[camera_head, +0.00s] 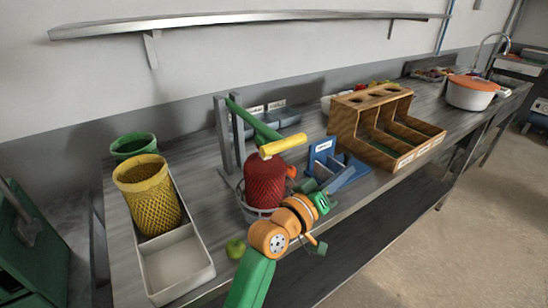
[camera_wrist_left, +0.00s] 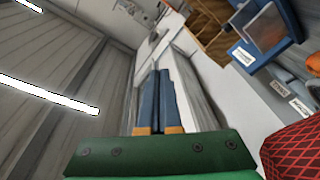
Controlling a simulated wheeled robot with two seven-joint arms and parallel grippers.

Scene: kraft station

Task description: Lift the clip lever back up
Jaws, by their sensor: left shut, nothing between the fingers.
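The clip lever is a green bar with a yellow handle (camera_head: 283,146). In the head view it slopes down to the right from a grey upright frame (camera_head: 239,139), and its handle hangs above a red net bag (camera_head: 265,181). The bag stands in a round holder on the bench and shows at the lower right of the left wrist view (camera_wrist_left: 294,150). My left gripper (camera_head: 334,182) is in front of and to the right of the bag, below the handle and apart from it. Its blue fingers (camera_wrist_left: 157,76) are shut and empty in the left wrist view. My right gripper is not in view.
A blue holder (camera_head: 325,151) stands close behind my left gripper. A wooden rack (camera_head: 372,153) is to its right. The bench's front edge is near.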

